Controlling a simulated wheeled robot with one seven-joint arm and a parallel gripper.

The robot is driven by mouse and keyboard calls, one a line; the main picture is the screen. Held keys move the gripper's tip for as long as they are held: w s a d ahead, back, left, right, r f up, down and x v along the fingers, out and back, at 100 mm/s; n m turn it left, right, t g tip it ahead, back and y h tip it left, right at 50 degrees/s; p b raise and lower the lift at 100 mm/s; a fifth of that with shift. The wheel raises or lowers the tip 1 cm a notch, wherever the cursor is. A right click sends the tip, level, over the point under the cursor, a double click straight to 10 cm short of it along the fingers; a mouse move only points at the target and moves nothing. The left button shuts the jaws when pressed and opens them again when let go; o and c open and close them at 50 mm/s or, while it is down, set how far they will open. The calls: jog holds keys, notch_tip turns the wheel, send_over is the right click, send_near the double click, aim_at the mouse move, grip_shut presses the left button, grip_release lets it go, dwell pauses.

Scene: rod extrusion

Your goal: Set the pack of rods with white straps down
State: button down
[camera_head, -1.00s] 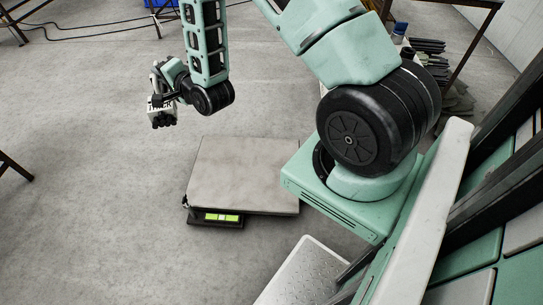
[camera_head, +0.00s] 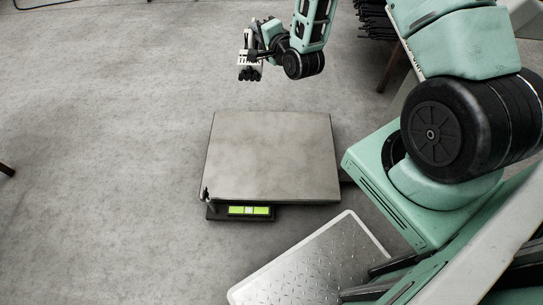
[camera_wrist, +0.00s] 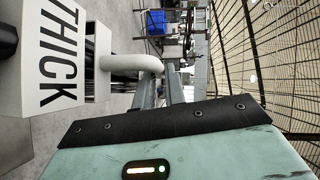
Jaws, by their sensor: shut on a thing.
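The pack of rods with white straps (camera_head: 249,73) hangs in the air at the end of my arm, with dark rod ends showing. Its white strap block (camera_wrist: 62,55) carries the word THICK in the wrist view. A white bar-like handle (camera_wrist: 130,62) runs from the block to my gripper (camera_wrist: 163,80), which is shut on the pack there. In the head view my gripper (camera_head: 254,53) is small and partly hidden by the pack. The pack is beyond the far edge of the scale in the picture, touching nothing below.
A floor scale (camera_head: 270,155) with a bare grey plate and lit green display (camera_head: 248,210) stands below. A ridged metal plate (camera_head: 315,265) is at the front. Dark rods lie on a rack (camera_head: 376,25) at top right.

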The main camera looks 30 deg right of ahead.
jog(key=shift+y, duration=0.3)
jog(key=d+f+b, duration=0.2)
jog(key=f+b, duration=1.1)
jog(key=f, duration=0.4)
jog(key=d+f+b, duration=0.2)
jog(key=f+b, duration=1.1)
jog(key=f, duration=0.4)
jog(key=d+f+b, duration=0.2)
jog(key=f+b, duration=1.2)
jog(key=f, duration=0.3)
jog(key=shift+w+d+f, duration=0.15)
jog(key=shift+d+f, duration=0.05)
jog(key=shift+f, duration=0.1)
jog(key=shift+r, duration=0.1)
jog(key=c, duration=1.8)
grip_release()
jog(key=shift+f, duration=0.2)
jog(key=o, duration=0.3)
jog(key=shift+o, duration=0.2)
